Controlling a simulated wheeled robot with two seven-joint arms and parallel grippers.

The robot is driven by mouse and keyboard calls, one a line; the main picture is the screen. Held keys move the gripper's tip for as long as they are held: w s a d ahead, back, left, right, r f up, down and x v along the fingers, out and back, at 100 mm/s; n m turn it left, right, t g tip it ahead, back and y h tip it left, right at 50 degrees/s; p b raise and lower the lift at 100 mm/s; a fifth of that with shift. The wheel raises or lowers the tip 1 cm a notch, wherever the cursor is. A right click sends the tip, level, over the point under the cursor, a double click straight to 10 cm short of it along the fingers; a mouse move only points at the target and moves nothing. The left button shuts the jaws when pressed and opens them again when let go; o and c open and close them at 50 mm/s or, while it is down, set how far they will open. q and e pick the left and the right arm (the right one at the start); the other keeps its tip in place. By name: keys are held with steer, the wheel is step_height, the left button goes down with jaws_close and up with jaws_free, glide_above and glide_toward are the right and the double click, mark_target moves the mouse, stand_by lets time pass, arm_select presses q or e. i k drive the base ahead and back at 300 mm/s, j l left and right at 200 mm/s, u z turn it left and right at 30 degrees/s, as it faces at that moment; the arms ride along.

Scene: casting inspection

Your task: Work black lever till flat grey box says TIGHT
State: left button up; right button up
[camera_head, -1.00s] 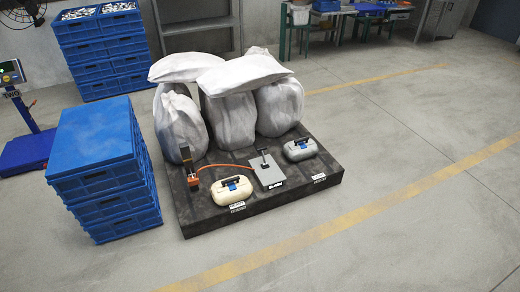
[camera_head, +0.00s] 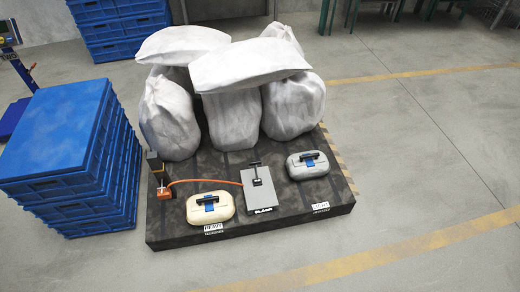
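The flat grey box (camera_head: 259,190) lies on the dark platform, with a black T-shaped handle (camera_head: 256,166) standing on it. A small dark sign (camera_head: 264,210) at its front edge has white letters too small to read surely. A black upright piece (camera_head: 155,162) stands by an orange base (camera_head: 165,192) at the platform's left. An orange hose (camera_head: 205,181) runs from this base to the grey box. I cannot tell surely which black piece is the lever. Neither of my grippers is in view.
A cream case (camera_head: 210,212) and a grey case (camera_head: 307,171) flank the grey box. White sacks (camera_head: 232,118) are piled behind. Blue crates (camera_head: 65,150) stand close at the platform's left. The floor (camera_head: 430,165) to the right is clear, with yellow lines.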

mark_target(255, 164)
steer(key=i+l+u, duration=0.1)
steer(key=i+l, duration=0.25)
steer(key=i+l+u, duration=0.1)
steer(key=i+l, duration=0.25)
steer(key=l, duration=0.15)
steer(key=i+l+u, duration=0.1)
steer(key=i+l, duration=0.25)
steer(key=i+l+u, duration=0.1)
steer(key=i+l, duration=0.2)
steer(key=l, duration=0.3)
